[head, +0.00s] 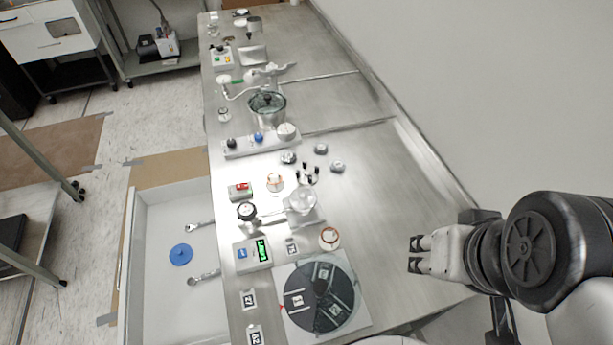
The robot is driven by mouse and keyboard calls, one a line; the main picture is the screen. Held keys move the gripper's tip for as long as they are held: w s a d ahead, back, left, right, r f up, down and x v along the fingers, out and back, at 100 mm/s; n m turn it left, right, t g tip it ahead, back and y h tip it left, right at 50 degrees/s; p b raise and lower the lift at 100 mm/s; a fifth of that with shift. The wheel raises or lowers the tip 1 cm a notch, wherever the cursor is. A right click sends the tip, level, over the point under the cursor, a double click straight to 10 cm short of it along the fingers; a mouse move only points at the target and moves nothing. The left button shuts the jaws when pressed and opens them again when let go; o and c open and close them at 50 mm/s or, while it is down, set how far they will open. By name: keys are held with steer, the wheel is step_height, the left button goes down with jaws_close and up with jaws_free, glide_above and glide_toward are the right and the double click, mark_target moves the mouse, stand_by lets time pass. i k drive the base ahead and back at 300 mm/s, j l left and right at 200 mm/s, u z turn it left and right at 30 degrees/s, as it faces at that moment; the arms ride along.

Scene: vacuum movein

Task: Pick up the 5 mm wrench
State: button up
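No size marking is readable, so I cannot tell which is the 5 mm one. My gripper (415,254) is at the right, pointing left, over the steel table. Its two dark fingertips are apart with nothing between them. It is far from both wrenches.
The blue disc (181,254) lies in the tray. The steel table (400,200) holds a black round plate (320,297), a green-display box (252,254), a glass vessel (267,106) and several small parts. A white wall (500,90) bounds the right. The table's right half is mostly clear.

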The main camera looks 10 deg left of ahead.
mark_target(213, 273)
steer(key=k+j, duration=0.2)
steer(key=k, duration=0.15)
steer(key=k+j+u, duration=0.1)
steer(key=j, duration=0.35)
steer(key=k+j+u, duration=0.1)
steer(key=j, duration=0.4)
steer(key=k+j, duration=0.1)
steer(key=j, duration=0.35)
steer(key=i+j+u, duration=0.15)
steer(key=i+j, duration=0.3)
